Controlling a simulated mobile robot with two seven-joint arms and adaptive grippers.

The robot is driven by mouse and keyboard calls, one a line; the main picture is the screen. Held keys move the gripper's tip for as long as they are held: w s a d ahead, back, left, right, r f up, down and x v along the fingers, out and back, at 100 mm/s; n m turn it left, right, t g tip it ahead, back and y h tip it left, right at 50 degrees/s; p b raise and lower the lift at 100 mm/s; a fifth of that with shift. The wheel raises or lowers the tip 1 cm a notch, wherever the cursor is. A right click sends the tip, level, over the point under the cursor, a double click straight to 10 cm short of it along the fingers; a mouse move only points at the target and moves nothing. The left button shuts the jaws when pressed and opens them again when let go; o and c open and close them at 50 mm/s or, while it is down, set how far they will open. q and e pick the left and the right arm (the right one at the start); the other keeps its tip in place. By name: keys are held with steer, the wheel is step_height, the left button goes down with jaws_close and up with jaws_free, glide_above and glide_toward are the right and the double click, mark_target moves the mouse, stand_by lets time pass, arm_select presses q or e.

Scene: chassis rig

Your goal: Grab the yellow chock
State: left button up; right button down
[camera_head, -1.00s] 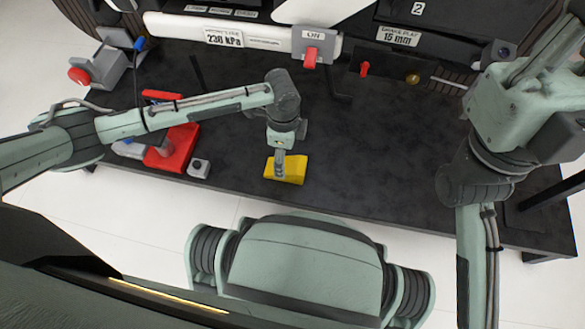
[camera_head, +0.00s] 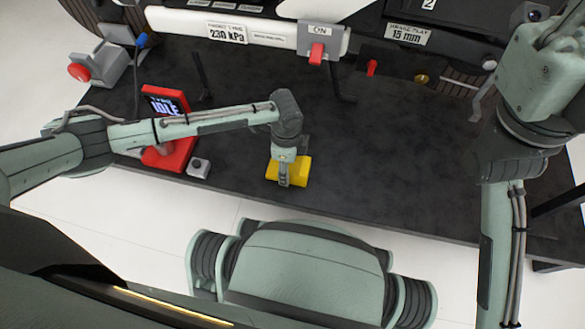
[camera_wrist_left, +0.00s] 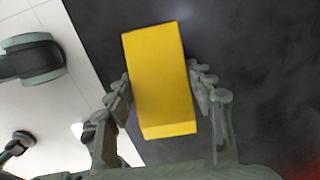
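The yellow chock (camera_head: 301,170) is a block on the dark platform, near its front edge. My left gripper (camera_head: 283,176) points down over it. In the left wrist view the chock (camera_wrist_left: 158,75) lies between the two fingers of my left gripper (camera_wrist_left: 160,72). The fingers are spread, one on each side, with their tips close to the chock's sides; whether they touch is not clear. My right gripper (camera_head: 548,35) is raised at the upper right, away from the chock, and its finger opening is unclear.
A red device with a screen (camera_head: 165,104) and a small grey box (camera_head: 199,166) are left of the chock. A red-button box (camera_head: 92,70) stands at the far left. A red switch (camera_head: 317,52) is behind. The dark platform (camera_head: 400,150) right of the chock is clear.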

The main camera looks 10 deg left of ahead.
arm_select(q)
steer(key=c, duration=0.9)
steer(key=shift+r, duration=0.1)
